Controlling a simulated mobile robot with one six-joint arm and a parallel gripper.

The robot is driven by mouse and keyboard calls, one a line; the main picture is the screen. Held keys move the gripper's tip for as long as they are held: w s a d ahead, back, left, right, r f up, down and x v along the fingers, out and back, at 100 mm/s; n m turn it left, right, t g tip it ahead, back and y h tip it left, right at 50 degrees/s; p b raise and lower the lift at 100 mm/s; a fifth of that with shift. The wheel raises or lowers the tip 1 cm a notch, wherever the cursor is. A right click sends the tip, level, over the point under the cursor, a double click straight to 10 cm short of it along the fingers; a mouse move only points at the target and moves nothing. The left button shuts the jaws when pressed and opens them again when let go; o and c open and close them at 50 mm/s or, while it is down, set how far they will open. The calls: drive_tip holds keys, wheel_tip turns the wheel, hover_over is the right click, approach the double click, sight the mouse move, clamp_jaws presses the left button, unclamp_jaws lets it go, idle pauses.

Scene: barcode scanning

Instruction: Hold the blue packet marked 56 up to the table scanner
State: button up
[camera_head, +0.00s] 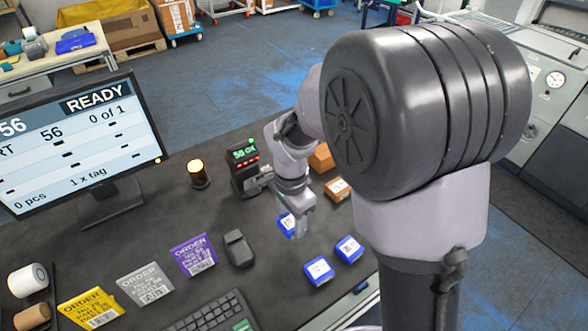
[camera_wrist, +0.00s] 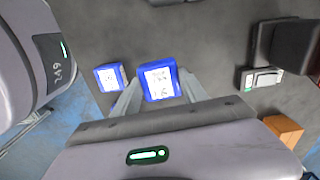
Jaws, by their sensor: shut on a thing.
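My gripper (camera_head: 297,222) is shut on a blue packet (camera_head: 287,225), low over the dark table; I cannot tell if the packet touches it. In the wrist view the held packet (camera_wrist: 160,82) sits between my fingertips (camera_wrist: 158,92), its white label facing the camera, the number too small to read surely. Two other blue packets (camera_head: 318,270) (camera_head: 348,248) lie to the right and front. The table scanner (camera_head: 245,172) stands behind and left of my gripper, its small display lit green and red, apart from the packet.
Brown boxes (camera_head: 338,188) lie behind and right of my gripper. An amber lamp (camera_head: 198,173) stands left of the scanner. A dark handheld device (camera_head: 239,248), order cards (camera_head: 194,255) and a keyboard (camera_head: 213,315) lie in front. The monitor (camera_head: 80,145) reads READY, 56, 0 of 1.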

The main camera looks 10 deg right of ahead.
sight(280, 217)
drive_tip(key=shift+w+a+f, duration=0.35)
drive_tip(key=shift+w+f, duration=0.1)
drive_tip(key=w+f, duration=0.1)
drive_tip(key=w+a+f+b, duration=0.1)
drive_tip(key=f+b, duration=0.1)
drive_tip(key=shift+w+a+f, duration=0.1)
drive_tip(key=shift+w+a, duration=0.15)
drive_tip(key=shift+w, duration=0.15)
drive_tip(key=shift+w+a+f, duration=0.25)
drive_tip(key=shift+w+f, duration=0.3)
drive_tip(key=shift+w, duration=0.05)
idle(0.3)
